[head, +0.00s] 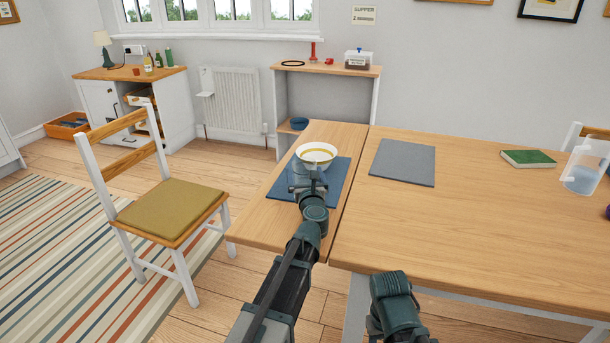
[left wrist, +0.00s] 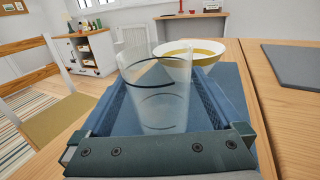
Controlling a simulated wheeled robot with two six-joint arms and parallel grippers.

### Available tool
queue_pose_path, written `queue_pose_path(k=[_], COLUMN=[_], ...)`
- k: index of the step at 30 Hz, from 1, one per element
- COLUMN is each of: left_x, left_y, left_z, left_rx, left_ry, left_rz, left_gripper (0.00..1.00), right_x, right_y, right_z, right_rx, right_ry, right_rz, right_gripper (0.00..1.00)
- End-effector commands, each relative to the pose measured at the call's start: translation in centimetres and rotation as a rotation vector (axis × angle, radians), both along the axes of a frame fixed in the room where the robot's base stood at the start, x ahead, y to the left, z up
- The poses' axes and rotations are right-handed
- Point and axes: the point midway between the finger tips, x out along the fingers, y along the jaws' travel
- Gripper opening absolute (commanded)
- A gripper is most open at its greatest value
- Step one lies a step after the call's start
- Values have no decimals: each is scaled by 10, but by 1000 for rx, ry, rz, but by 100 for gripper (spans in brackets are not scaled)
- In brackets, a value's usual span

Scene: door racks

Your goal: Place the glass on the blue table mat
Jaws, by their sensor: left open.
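The glass (left wrist: 160,95), clear with dark bands, stands upright between the two fingers of my left gripper (head: 306,172) in the left wrist view. The fingers are open on either side of it. Its foot is partly hidden by the gripper body, and in the head view my gripper mostly hides the glass. The blue table mat (head: 338,185) lies on the narrow left table section, under and around the gripper; it also shows in the left wrist view (left wrist: 232,85). Part of my right arm shows at the bottom of the head view, but its fingers do not.
A white bowl with a yellow band (head: 317,154) sits on the blue mat just beyond the glass. A grey mat (head: 403,162), a green book (head: 528,159) and a clear jug (head: 584,168) are on the right table. A chair (head: 170,209) stands left. The right table's front is clear.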

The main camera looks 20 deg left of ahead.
Motion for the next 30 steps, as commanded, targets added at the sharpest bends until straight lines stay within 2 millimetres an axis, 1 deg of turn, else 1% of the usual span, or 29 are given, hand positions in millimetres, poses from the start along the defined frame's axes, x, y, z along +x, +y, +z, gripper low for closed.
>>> queue_pose_path(k=[1,4,12,18,24,30], left_x=[0,-15,-69,-98,-110,-111], left_y=[0,-5,-27,-39,-44,-45], left_z=[4,2,2,2,2,2], left_rx=[0,0,0,0,0,0], left_ry=[0,0,0,0,0,0], left_rz=[0,-1,-2,-2,0,0], left_gripper=[100,100,100,100,100,100], right_x=[0,0,0,0,0,0], right_y=[0,0,0,0,0,0], right_z=[4,2,2,2,2,2], right_rx=[0,0,0,0,0,0], right_ry=[0,0,0,0,0,0], right_rz=[0,0,0,0,0,0], right_gripper=[50,50,50,50,50,50])
